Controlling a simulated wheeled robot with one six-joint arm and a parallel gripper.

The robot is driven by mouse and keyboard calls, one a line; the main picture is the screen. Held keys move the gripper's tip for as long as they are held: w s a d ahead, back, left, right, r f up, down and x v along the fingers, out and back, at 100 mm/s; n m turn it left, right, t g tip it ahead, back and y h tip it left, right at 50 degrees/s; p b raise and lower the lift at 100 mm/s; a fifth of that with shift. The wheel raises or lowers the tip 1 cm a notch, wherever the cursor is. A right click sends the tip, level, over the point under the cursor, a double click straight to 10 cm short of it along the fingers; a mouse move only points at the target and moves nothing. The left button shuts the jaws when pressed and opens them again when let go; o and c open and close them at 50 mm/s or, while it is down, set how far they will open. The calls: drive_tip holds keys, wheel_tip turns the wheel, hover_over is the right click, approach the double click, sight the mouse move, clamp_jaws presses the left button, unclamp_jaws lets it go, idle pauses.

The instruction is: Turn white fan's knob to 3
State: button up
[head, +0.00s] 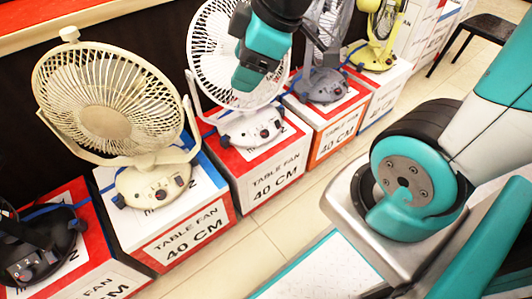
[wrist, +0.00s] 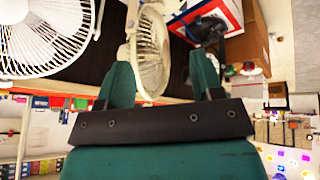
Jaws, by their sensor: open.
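The white fan (head: 215,65) stands on a red-and-white box in the middle of the head view. Its dark knob (head: 264,133) is on the front of its white base (head: 240,127); the setting is too small to read. My gripper (head: 254,80) hangs in front of the right part of the fan's guard, above the base, and hides some of the guard. In the wrist view my gripper (wrist: 162,60) is open, its two teal fingers apart with nothing gripped. A pale fan (wrist: 152,50) shows beyond the fingers; I cannot tell which one it is.
A cream fan (head: 105,110) stands to the left, and a black fan (head: 35,245) at the lower left. A grey fan (head: 322,85) and a yellow fan (head: 378,50) stand to the right. A black stool (head: 492,27) is at the far right. Tiled floor (head: 268,235) is clear before the boxes.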

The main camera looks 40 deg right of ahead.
drive_tip(key=w+d+f+n+t+h+b, duration=0.1)
drive_tip(key=w+d+f+b, duration=0.15)
drive_tip(key=f+b, duration=0.4)
drive_tip(key=w+d+f+n+t+h+b, duration=0.1)
drive_tip(key=d+f+b, duration=0.2)
drive_tip(key=f+b, duration=0.3)
drive_tip(key=w+d+f+n+t+b, duration=0.1)
drive_tip(key=d+f+b, duration=0.25)
drive_tip(key=f, duration=0.45)
drive_tip(key=n+h+b, duration=0.2)
drive_tip(key=h+b, duration=0.1)
drive_tip(key=b, duration=0.5)
approach(265, 134)
drive_tip(key=shift+t, duration=0.5)
drive_tip(key=b+x, duration=0.4)
drive_tip(key=x, duration=0.1)
drive_tip(key=s+b+x, duration=0.1)
drive_tip(key=b+x, duration=0.1)
drive_tip(key=x, duration=0.1)
drive_tip(key=shift+w+d+f, duration=0.1)
drive_tip(key=shift+f, duration=0.3)
drive_tip(key=shift+w+f+b, duration=0.3)
drive_tip(key=shift+w+b, duration=0.05)
drive_tip(key=shift+w, duration=0.15)
drive_tip(key=shift+c, duration=0.3)
drive_tip(key=c, duration=0.9)
drive_tip(key=shift+o, duration=0.2)
